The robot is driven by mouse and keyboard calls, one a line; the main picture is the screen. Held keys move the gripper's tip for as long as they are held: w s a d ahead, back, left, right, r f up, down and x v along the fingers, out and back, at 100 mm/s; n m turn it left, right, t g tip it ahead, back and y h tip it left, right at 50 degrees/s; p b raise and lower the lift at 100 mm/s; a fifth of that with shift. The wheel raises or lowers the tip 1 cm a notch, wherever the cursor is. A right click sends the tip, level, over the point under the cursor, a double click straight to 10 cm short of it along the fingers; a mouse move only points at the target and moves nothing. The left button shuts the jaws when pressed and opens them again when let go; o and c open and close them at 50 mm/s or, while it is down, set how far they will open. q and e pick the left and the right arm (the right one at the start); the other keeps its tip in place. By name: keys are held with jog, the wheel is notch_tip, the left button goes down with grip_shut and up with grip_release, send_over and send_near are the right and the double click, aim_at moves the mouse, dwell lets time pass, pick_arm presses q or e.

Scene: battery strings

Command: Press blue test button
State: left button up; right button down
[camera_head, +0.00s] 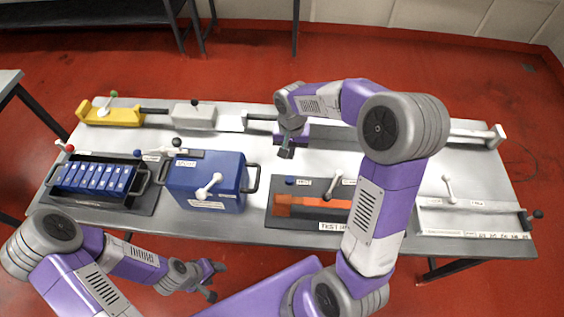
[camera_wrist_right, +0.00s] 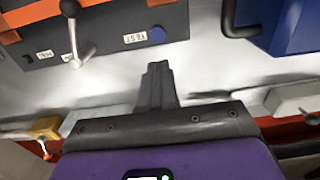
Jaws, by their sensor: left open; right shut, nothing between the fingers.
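The blue test button (camera_head: 290,182) sits at the back left corner of the dark fixture with an orange channel (camera_head: 310,207), beside a small white label. In the right wrist view the round blue button (camera_wrist_right: 157,35) is next to the TEST label (camera_wrist_right: 134,39). My right gripper (camera_head: 286,153) is shut and empty, behind the button in the head view. In the right wrist view its closed fingertips (camera_wrist_right: 157,66) point toward the button, with a visible gap. My left gripper (camera_head: 214,281) is open and empty in front of the table's near edge.
A lever (camera_head: 332,186) rises beside the label. A blue box (camera_head: 215,172) with a handle stands left of the fixture, and a tray with blue cells (camera_head: 92,178) is further left. Yellow and grey clamps line the table's back. My right forearm covers the fixture's right part.

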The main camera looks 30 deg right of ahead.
aim_at(290, 179)
jog(key=f+b, duration=0.2)
jog(key=f, duration=1.1)
jog(key=shift+d+f, duration=0.2)
jog(key=shift+b, duration=0.3)
jog(key=shift+f+b, duration=0.9)
jog(key=shift+f, duration=0.1)
jog(key=shift+s+r, duration=0.1)
